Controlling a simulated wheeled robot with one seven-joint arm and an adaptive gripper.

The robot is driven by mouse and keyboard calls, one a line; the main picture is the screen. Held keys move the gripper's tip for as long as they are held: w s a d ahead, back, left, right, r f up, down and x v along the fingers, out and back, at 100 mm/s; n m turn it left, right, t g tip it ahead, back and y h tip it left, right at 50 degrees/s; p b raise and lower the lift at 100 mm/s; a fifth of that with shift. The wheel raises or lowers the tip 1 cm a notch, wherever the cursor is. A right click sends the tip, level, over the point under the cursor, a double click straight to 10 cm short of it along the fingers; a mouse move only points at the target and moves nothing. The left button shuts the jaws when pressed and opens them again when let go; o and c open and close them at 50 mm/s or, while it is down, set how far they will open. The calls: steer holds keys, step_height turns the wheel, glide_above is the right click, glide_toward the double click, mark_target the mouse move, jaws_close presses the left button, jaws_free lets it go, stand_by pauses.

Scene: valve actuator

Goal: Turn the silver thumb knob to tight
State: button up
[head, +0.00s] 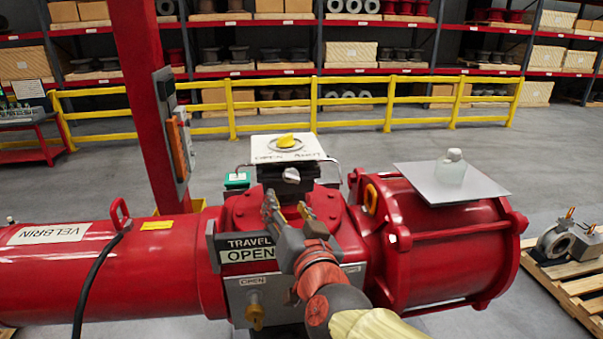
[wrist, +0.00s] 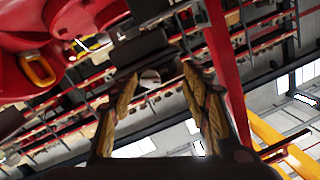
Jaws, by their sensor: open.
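The silver thumb knob (head: 291,175) sticks out from the front of the dark box under the white OPEN/SHUT dial plate (head: 287,148), on top of the red valve actuator (head: 245,212). My gripper (head: 287,205) is open and empty, its tan-padded fingers pointing up toward the knob from just below it in the head view. In the wrist view the knob (wrist: 150,78) shows as a small pale disc between the two fingertips (wrist: 158,74), beyond them. The fingers appear apart from it; the exact gap is hard to tell. No tight marking is readable.
A TRAVEL OPEN sign (head: 248,248) stands left of my gripper. A red post (head: 142,90) with a grey box rises at left. A metal plate (head: 425,188) with a clear bottle (head: 452,165) lies on the right cylinder. A yellow railing (head: 350,103) runs behind.

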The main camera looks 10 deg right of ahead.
mark_target(292, 180)
steer(key=w, duration=0.3)
steer(key=w+d+r+m+h, duration=0.1)
steer(key=w, duration=0.2)
steer(key=w+d+t+h, duration=0.1)
steer(key=w, duration=0.2)
steer(key=shift+r+m, duration=0.3)
steer(key=shift+m, duration=0.1)
steer(key=shift+c, duration=1.4)
steer(key=c, duration=0.9)
